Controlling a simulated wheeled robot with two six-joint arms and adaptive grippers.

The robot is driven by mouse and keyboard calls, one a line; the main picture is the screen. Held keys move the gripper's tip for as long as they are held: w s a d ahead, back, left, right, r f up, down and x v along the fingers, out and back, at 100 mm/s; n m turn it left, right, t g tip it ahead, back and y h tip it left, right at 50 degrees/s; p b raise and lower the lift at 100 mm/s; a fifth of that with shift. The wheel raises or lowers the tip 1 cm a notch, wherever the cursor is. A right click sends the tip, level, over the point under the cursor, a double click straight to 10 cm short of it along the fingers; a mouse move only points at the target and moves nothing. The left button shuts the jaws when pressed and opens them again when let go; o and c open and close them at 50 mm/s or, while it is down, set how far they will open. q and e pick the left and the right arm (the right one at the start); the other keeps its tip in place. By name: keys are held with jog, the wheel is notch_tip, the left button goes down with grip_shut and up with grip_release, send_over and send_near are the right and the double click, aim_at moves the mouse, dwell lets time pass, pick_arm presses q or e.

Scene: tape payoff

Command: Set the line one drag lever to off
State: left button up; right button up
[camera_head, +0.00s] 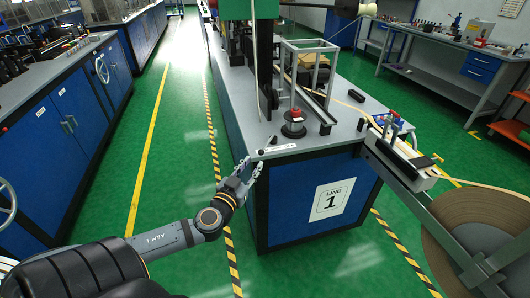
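The line one bench (310,190) is blue with a grey top and carries a white "LINE 1" sign (332,199). At its near left top corner is a white label strip (281,148) with a small dark lever or knob (262,152) beside it; this looks like the drag lever, but its setting is too small to read. My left gripper (251,165) is just below and left of that corner, with its two fingertips apart and nothing visible between them. Whether a finger touches the lever cannot be told. My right gripper is not in view.
A red-topped black spool (294,122) and a grey frame (308,68) stand on the bench. A large brown tape reel (465,240) is at the lower right. Blue cabinets (65,125) line the left. Green floor is clear between.

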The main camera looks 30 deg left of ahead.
aim_at(260, 154)
pick_arm(q)
jog(key=w, duration=0.2)
jog(key=w+a, duration=0.1)
jog(key=w, duration=0.2)
jog(key=shift+w+r, duration=0.1)
jog(key=shift+w, duration=0.2)
jog(key=w, duration=0.3)
jog(key=w+p, duration=0.1)
jog(key=shift+w+a, duration=0.3)
jog(key=shift+a, duration=0.1)
jog(key=shift+w, duration=0.1)
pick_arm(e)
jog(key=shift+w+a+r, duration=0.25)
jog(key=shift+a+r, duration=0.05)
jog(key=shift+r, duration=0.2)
pick_arm(q)
grip_shut()
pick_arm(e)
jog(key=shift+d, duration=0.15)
